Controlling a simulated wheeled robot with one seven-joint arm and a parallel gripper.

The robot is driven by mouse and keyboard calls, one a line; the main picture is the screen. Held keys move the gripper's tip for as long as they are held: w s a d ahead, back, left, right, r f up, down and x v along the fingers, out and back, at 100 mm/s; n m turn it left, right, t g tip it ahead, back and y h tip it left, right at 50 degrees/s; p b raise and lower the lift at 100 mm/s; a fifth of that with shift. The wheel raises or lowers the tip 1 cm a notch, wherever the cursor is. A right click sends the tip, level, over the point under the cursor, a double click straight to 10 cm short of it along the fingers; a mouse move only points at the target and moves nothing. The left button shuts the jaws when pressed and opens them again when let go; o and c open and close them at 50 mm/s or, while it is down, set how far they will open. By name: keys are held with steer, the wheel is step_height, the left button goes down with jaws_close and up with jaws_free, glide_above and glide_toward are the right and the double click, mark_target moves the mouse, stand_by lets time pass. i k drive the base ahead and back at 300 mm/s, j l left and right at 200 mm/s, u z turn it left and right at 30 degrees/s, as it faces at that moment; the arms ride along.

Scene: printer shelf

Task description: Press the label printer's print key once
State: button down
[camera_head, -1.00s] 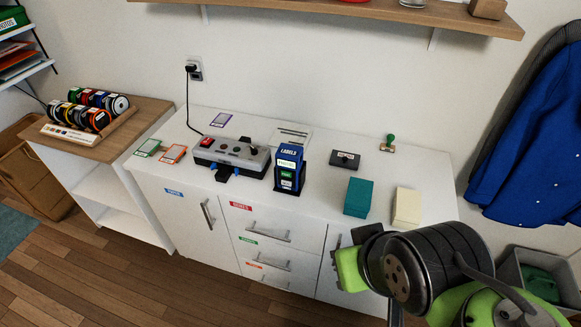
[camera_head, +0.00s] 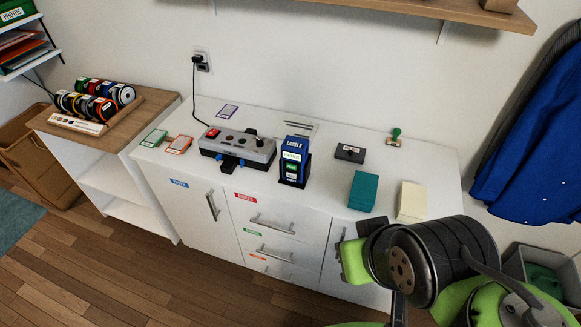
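The blue label printer (camera_head: 293,161) stands upright in a dark stand on the white cabinet top. It has the word LABELS at its top, a pale display, a green key (camera_head: 291,167) below the display and a white key (camera_head: 290,176) under that. The key lettering is too small to read surely. My arm is at the lower right, in front of the cabinet and well apart from the printer. My gripper's fingertips cannot be made out; only green and black arm parts show.
A grey device with a red switch (camera_head: 213,133) sits left of the printer. A black stamp pad (camera_head: 350,153), a teal stack (camera_head: 362,191) and a cream stack (camera_head: 411,201) stand to its right. A wooden shelf (camera_head: 470,16) overhangs the back. Floor in front is clear.

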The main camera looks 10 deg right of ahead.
mark_target(289, 165)
steer(key=i+j, duration=0.1)
steer(key=j, duration=0.25)
steer(key=i+j, duration=0.1)
steer(key=j, duration=0.25)
steer(key=i+j+u, duration=0.1)
steer(key=j, duration=0.25)
steer(key=i+j, duration=0.15)
steer(key=j, duration=0.2)
